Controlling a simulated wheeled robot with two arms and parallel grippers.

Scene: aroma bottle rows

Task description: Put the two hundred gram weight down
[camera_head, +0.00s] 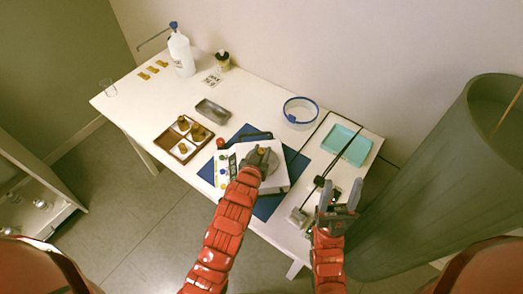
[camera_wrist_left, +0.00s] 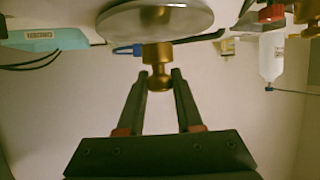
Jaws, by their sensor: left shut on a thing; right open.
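The brass weight (camera_wrist_left: 157,53) is at the round silver pan (camera_wrist_left: 155,20) of the white balance (camera_head: 275,184). In the left wrist view, which is upside down, its body meets the pan's edge in the picture; I cannot tell for sure whether it bears on the pan. My left gripper (camera_wrist_left: 161,73) is shut on the weight's knob. In the head view my left gripper (camera_head: 262,163) is over the pan and the weight (camera_head: 262,151) is partly hidden by the fingers. My right gripper (camera_head: 340,198) is open and empty, right of the balance.
A grey metal tray (camera_head: 212,111), a blue-rimmed bowl (camera_head: 300,110) and a turquoise tray (camera_head: 347,144) stand around. A large grey-green bin (camera_head: 425,190) stands right of the table.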

